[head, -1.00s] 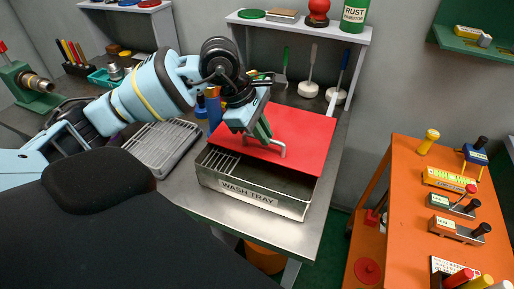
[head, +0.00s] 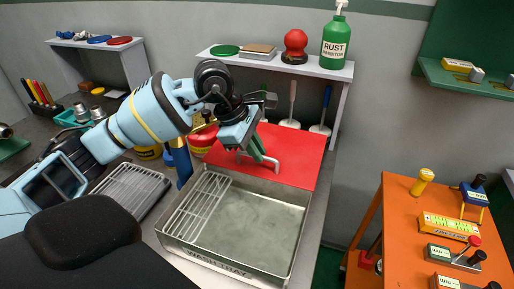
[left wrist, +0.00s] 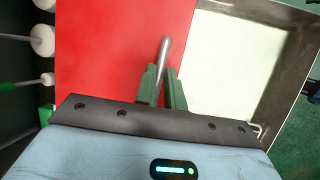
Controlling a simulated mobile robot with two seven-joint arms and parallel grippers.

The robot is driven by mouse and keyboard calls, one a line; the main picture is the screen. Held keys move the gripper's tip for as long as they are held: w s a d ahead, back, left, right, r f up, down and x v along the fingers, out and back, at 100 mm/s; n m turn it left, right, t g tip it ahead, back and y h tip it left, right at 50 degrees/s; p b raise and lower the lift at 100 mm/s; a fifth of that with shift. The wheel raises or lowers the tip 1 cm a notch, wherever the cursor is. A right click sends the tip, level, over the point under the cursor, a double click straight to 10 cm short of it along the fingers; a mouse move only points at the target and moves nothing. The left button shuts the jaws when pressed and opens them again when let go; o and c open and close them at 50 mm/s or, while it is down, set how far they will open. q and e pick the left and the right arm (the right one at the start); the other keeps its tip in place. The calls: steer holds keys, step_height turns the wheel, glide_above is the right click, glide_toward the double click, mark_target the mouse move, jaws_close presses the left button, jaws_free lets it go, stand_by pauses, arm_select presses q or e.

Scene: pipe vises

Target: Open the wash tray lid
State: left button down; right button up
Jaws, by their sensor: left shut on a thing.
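The wash tray (head: 285,262) is an open metal box on the steel bench, with a wire rack in its left part. Its red lid (head: 304,150) is swung back toward the rear, leaving most of the tray uncovered. A metal bar handle (head: 272,160) stands on the lid near its front edge. My left gripper (head: 259,157) is shut on this handle. In the left wrist view the green fingers (left wrist: 162,88) close around the handle (left wrist: 163,57), with the red lid (left wrist: 110,50) behind. My right gripper is not in view.
A shelf (head: 275,62) behind holds a green bottle (head: 336,42) and a red knob (head: 295,46). A slotted metal tray (head: 131,188) lies left of the wash tray. An orange table (head: 400,235) with several tools stands at the right, past a gap.

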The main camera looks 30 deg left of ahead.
arm_select(q)
steer(key=c, duration=1.5)
jaws_free()
steer(key=shift+v, duration=4)
steer(key=shift+s+f, duration=0.1)
steer(key=shift+f, duration=0.05)
